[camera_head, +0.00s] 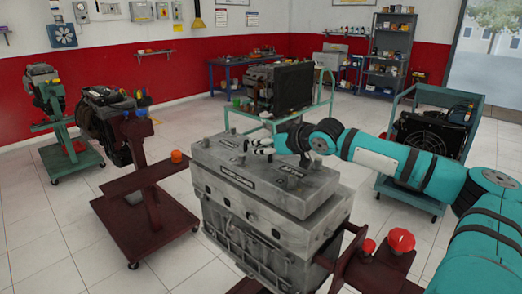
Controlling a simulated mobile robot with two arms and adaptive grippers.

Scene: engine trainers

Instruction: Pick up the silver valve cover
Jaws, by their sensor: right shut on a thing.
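The silver valve cover (237,180) is a grey, worn metal slab with dark label plates on it. It lies on top of the engine block (255,235) in the middle of the head view. I see no clear gap between the cover and the block. My right arm reaches in from the right, and my right gripper (259,147) is at the far upper edge of the cover, shut on it. The fingertips are small and the exact contact is hard to make out. My left gripper is not in view.
The engine sits on a dark red stand with red knobs (401,240) at the front right. Another red stand with an engine (108,115) is at left. A teal trolley with an engine (290,88) stands behind, and a teal cart with a radiator (428,135) at right.

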